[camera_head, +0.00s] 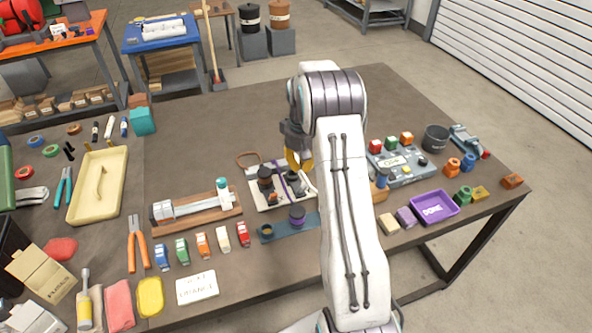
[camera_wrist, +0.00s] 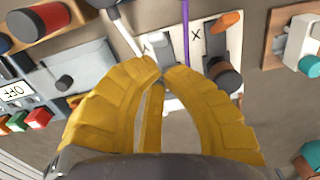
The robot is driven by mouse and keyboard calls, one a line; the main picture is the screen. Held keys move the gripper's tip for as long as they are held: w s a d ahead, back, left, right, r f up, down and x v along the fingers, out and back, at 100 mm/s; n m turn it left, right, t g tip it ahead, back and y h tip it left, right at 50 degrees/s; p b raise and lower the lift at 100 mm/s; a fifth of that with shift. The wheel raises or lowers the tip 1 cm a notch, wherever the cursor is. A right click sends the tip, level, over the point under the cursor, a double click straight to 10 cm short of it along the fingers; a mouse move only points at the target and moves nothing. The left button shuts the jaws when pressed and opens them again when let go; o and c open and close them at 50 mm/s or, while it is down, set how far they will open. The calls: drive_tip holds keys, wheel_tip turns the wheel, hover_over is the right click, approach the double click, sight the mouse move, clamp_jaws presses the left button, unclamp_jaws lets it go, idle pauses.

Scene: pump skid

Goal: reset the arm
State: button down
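My arm rises from the bottom of the head view and bends over the middle of the dark table (camera_head: 215,120). My gripper (camera_head: 299,162) points down above a white panel (camera_head: 262,203) with dark knobs. In the wrist view my gripper's yellow fingers (camera_wrist: 163,72) come together at their tips, with nothing seen held between them. The white panel (camera_wrist: 196,100) lies below, with a purple line, an X mark and a dark knob (camera_wrist: 224,76). My arm hides part of the table behind it.
A grey box with coloured buttons (camera_head: 402,168) and a purple DONE tray (camera_head: 434,208) stand right of my arm. A wooden base with a slide device (camera_head: 195,208), small coloured blocks and a yellow tray (camera_head: 82,205) lie left. The table's far middle is clear.

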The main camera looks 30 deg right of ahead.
idle(0.4)
drive_tip(key=shift+f+m, duration=0.1)
drive_tip(key=shift+m, duration=0.3)
drive_tip(key=s+a+f+g, duration=0.2)
drive_tip(key=s+a+f, duration=0.15)
drive_tip(key=s, duration=0.45)
drive_tip(key=s+a+r+n+t, duration=0.1)
drive_tip(key=s+a+r+t, duration=0.2)
drive_tip(key=s+a+r, duration=0.5)
drive_tip(key=s+a+r+n+t, duration=0.2)
drive_tip(key=s+a+r+t, duration=0.1)
drive_tip(key=s+a+r, duration=0.5)
drive_tip(key=shift+s+r, duration=1.9)
drive_tip(key=shift+r, duration=0.4)
